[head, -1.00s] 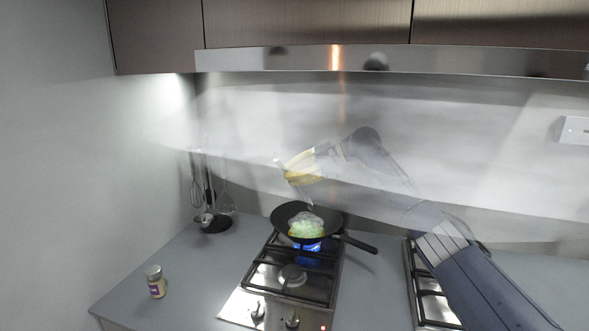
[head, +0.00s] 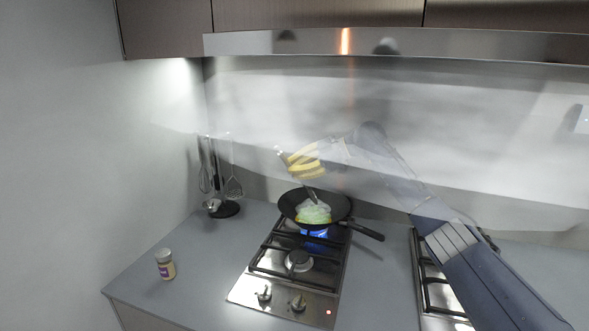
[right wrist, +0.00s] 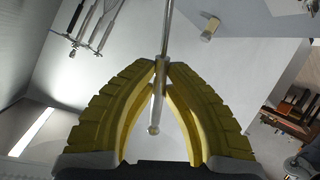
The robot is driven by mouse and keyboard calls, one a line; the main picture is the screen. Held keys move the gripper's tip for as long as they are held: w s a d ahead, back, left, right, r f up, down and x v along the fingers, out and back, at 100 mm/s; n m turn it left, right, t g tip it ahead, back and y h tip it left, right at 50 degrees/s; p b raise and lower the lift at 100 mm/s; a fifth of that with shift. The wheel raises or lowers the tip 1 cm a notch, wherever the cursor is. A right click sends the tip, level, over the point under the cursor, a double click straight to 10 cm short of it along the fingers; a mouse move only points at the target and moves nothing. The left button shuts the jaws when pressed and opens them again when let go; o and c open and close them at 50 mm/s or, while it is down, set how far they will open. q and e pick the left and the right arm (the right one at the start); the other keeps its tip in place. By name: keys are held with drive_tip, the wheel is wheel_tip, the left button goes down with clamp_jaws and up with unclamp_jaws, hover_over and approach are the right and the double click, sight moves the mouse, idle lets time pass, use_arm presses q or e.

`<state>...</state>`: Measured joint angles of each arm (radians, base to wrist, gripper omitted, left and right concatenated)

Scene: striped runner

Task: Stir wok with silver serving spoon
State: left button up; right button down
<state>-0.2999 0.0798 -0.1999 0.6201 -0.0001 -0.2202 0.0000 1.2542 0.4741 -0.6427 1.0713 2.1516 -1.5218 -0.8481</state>
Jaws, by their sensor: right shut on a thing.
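A black wok (head: 341,207) stands on the back burner, over a blue flame, with pale green and yellowish food (head: 313,213) in it. My right gripper (head: 306,170), with yellow fingers, is above the wok, seen through a hazy translucent sheet. In the right wrist view, its fingers (right wrist: 161,65) are shut on the thin handle of the silver spoon (right wrist: 168,28). In the head view the spoon (head: 312,193) slants down from the fingers toward the food. I cannot tell whether its bowl touches the food. My left gripper is not in view.
The wok's handle (head: 367,231) sticks out to the right. A utensil stand (head: 225,208) with hanging tools is left of the wok. A jar (head: 165,264) stands on the left counter. A second hob (head: 432,285) is under my right arm. A range hood (head: 400,44) hangs above.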

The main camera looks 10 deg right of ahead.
drive_tip(key=w+d+f, duration=0.2)
drive_tip(key=d+f, duration=0.2)
drive_tip(key=f, duration=0.3)
drive_tip(key=shift+w+d+f, duration=0.35)
drive_tip(key=shift+d, duration=0.05)
idle(1.0)
drive_tip(key=shift+w, duration=0.15)
idle(0.7)
drive_tip(key=shift+w+a, duration=0.2)
drive_tip(key=shift+w, duration=1.55)
drive_tip(key=shift+a, duration=0.1)
